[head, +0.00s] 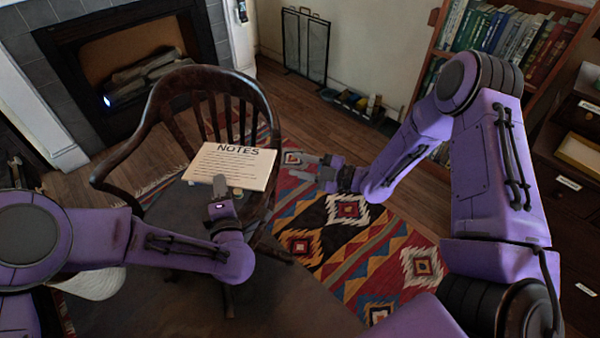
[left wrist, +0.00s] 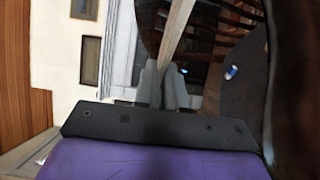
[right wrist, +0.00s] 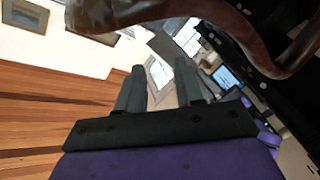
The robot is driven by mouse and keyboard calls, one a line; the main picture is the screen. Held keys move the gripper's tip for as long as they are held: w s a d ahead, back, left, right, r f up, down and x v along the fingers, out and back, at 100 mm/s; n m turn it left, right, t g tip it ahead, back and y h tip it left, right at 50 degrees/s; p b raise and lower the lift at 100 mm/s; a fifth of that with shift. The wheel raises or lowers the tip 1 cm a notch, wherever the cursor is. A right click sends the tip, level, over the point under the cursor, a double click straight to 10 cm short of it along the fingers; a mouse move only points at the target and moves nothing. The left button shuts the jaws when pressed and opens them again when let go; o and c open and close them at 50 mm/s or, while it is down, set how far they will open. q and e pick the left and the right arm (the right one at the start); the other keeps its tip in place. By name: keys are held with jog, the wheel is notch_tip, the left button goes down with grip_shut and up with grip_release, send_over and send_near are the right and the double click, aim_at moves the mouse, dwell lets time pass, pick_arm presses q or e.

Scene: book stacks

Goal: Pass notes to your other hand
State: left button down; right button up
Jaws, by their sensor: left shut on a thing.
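The notes (head: 232,167) are a cream sheet or thin board with the heading "NOTES" and lines of writing, held up in front of the wooden chair. My left gripper (head: 219,184) is shut on their lower edge. In the left wrist view the notes (left wrist: 176,38) show edge-on, pinched between the fingers (left wrist: 164,88). My right gripper (head: 296,168) is to the right of the notes, with its fingers pointing left toward their right edge and a small gap visible in the head view. In the right wrist view its fingers (right wrist: 159,92) are apart with nothing between them.
The dark wooden chair (head: 161,107) stands behind the notes, its back and arm close to both grippers. A patterned rug (head: 345,245) lies on the floor. A fireplace (head: 135,60) is at the back left and a bookcase (head: 430,55) at the back right. A dark round surface (head: 240,300) is in front.

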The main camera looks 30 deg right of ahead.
aim_at(252, 170)
jog(key=w+a+n+g+y, duration=0.1)
jog(key=a+n, duration=0.2)
jog(key=a, duration=0.1)
jog(key=w+a+n+g+y, duration=0.1)
jog(key=a+n, duration=0.3)
jog(key=w+a+r+n+g+y, duration=0.1)
jog(key=a+n+g+y, duration=0.1)
jog(key=a+n, duration=0.2)
jog(key=shift+w+a+r, duration=0.1)
jog(key=shift+w+a, duration=0.05)
jog(key=shift+a, duration=0.1)
grip_shut()
pick_arm(q)
jog(key=c, duration=1.1)
grip_release()
